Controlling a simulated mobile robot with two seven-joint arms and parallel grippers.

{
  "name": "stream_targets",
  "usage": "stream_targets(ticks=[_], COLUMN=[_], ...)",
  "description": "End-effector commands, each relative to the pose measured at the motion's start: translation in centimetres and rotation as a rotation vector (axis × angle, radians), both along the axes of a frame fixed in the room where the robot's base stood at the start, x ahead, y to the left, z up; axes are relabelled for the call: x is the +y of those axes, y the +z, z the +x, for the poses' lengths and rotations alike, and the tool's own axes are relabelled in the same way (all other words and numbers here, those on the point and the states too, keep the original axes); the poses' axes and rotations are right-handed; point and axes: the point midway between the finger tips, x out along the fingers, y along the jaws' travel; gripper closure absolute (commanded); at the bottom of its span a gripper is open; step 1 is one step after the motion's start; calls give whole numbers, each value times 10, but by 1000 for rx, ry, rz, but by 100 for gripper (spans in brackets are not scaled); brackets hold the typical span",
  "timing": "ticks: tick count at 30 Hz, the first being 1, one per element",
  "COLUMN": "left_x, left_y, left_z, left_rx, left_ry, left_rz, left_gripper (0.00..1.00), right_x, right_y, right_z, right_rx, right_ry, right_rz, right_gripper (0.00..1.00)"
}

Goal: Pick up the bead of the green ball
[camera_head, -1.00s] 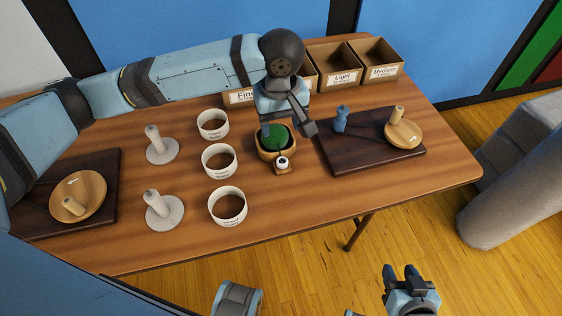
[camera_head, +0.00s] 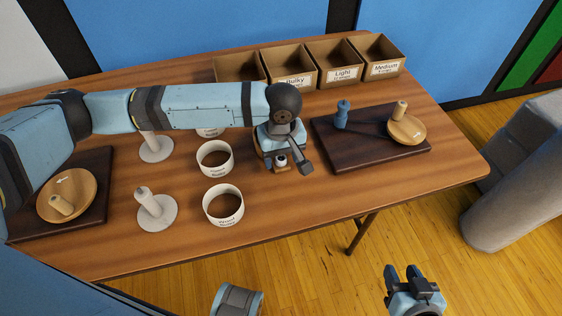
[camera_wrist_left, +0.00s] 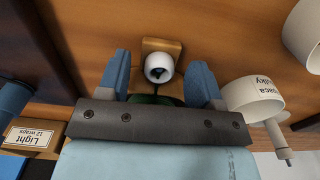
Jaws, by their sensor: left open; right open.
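The bead, a white ring with a dark hole, sits on a small wooden block in the head view (camera_head: 281,159) and in the left wrist view (camera_wrist_left: 159,67). The green ball is mostly hidden under my left gripper; a dark green strip (camera_wrist_left: 150,99) shows behind the bead in the wrist view. My left gripper (camera_head: 286,162) points down over the ball and bead. In the wrist view its open blue fingers (camera_wrist_left: 160,62) stand on either side of the bead, with a gap to each. My right gripper (camera_head: 403,272) is open and empty, off the table's front edge.
Several cups (camera_head: 215,158) stand left of the bead, near grey-white spindles (camera_head: 155,205). A dark board (camera_head: 370,150) with a blue peg (camera_head: 342,112) and wooden disc (camera_head: 411,132) lies right. Labelled boxes (camera_head: 341,73) line the back. The front right of the table is clear.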

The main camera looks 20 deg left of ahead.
Motion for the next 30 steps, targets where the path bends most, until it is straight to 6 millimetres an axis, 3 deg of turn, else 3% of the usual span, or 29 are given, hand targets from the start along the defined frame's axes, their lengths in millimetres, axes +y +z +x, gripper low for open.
stream_targets(ticks=[8, 15, 25, 30], left_x=[0, 0, 0, 0], left_y=[-6, -6, -4, 11], left_z=[0, 0, 0, 0], left_rx=[-1, 0, -1, -1], left_ry=[0, 0, 0, 0], left_rz=[-1, 0, -1, -2], left_gripper=[40, 92, 93, 93], right_x=[1, 1, -1, -1], right_y=[8, 5, 5, 7], right_z=[1, 1, 1, 1], right_rx=[-15, -11, -10, -7], right_ry=[3, 2, -1, 0], right_rz=[8, 4, 1, -3], right_gripper=[57, 57, 57, 57])
